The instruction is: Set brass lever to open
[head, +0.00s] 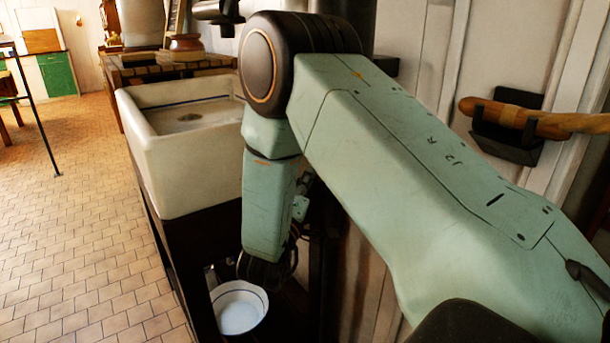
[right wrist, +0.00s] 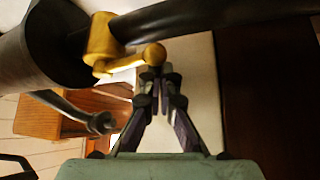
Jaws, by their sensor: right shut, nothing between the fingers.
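The brass lever (right wrist: 128,66) shows in the right wrist view, on a brass collar (right wrist: 101,38) on dark pipework. It points to the right and ends in a round knob (right wrist: 155,54). My right gripper (right wrist: 157,76) is shut and empty, its fingertips right at the knob; whether they touch it I cannot tell. In the head view my right arm reaches down beside the sink, with the dark gripper (head: 268,268) partly visible at its lower end. The lever cannot be made out there. My left gripper is not in view.
A white sink (head: 165,165) stands left of my arm on a dark stand. A white enamel basin (head: 240,310) is low below the gripper. A wooden rod (head: 530,120) rests in a dark wall bracket at right.

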